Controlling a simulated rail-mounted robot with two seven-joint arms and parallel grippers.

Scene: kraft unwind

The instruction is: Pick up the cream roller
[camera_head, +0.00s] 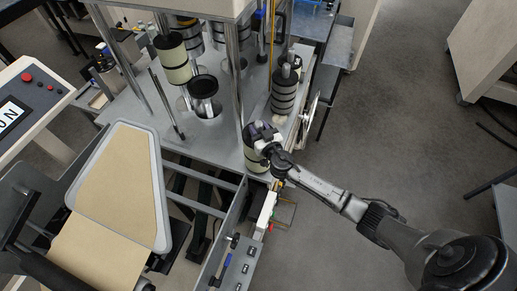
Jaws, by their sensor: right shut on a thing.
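A cream roller with dark bands (252,160) stands at the front right corner of the machine's grey deck (225,150). My right gripper (262,136) reaches in from the lower right and is shut on the upper part of this roller. The gripper hides much of the roller's top. Whether the roller's base touches the deck is unclear. A second cream roller with black ends (173,60) is mounted higher up on the left of the machine. My left gripper is not recognizable in the view.
A stack of black rings (284,95) stands behind my right gripper. Metal posts (235,75) rise from the deck. A tan padded panel (120,185) and a control console (28,100) are on the left. Open grey floor (370,130) lies to the right.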

